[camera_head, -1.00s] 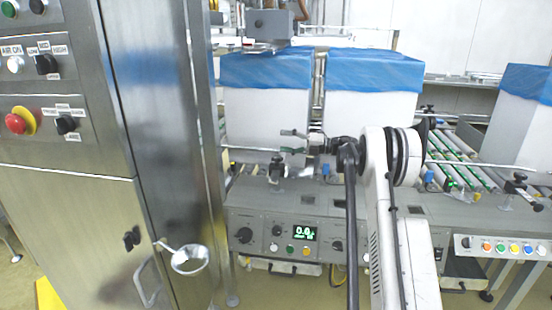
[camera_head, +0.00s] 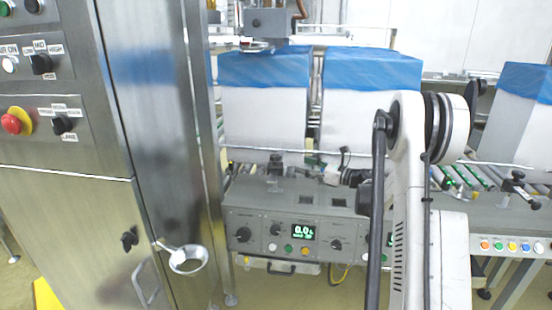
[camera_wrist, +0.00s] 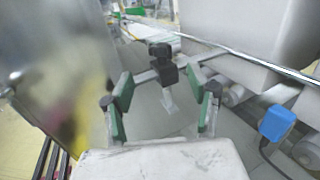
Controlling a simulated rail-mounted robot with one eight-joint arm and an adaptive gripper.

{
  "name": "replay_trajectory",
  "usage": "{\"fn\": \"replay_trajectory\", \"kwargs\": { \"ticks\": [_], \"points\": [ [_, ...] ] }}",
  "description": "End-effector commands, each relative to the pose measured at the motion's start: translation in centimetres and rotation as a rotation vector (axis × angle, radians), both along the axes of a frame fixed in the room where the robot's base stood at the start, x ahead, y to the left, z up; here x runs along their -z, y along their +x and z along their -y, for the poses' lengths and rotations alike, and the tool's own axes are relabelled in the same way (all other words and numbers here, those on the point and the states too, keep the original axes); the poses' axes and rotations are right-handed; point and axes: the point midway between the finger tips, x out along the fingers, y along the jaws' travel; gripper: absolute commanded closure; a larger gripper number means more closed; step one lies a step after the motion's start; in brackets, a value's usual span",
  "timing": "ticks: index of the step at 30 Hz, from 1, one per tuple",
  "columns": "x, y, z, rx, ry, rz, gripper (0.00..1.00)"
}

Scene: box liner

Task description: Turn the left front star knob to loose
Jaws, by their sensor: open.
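The left front star knob (camera_head: 275,161) is a small black knob on a bracket at the front edge of the conveyor, above the grey control panel. In the wrist view, a black knob and clamp block (camera_wrist: 164,65) on a metal rod appear ahead, framed between my two green-padded fingers. My gripper (camera_head: 314,160) is to the right of the knob in the head view, with a gap between them. In the wrist view my gripper (camera_wrist: 167,86) is open, with nothing visible held. The knob's exact turn position is too small to read.
Two white boxes with blue liners (camera_head: 265,70) stand behind the knob. A steel cabinet (camera_head: 150,130) rises close on the left. A metal guide rail (camera_wrist: 235,50) and a blue sensor (camera_wrist: 279,124) lie to the right in the wrist view.

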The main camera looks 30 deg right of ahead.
Motion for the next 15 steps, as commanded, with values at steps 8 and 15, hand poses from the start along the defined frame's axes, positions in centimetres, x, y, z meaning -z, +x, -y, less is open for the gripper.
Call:
{"fn": "replay_trajectory", "kwargs": {
  "ticks": [8,15],
  "points": [
    [0.2,4.1,-2.6,-0.004,0.003,-0.002,0.46],
    [0.2,7.9,-4.8,-0.004,0.003,-0.002,0.46]
  ]
}}
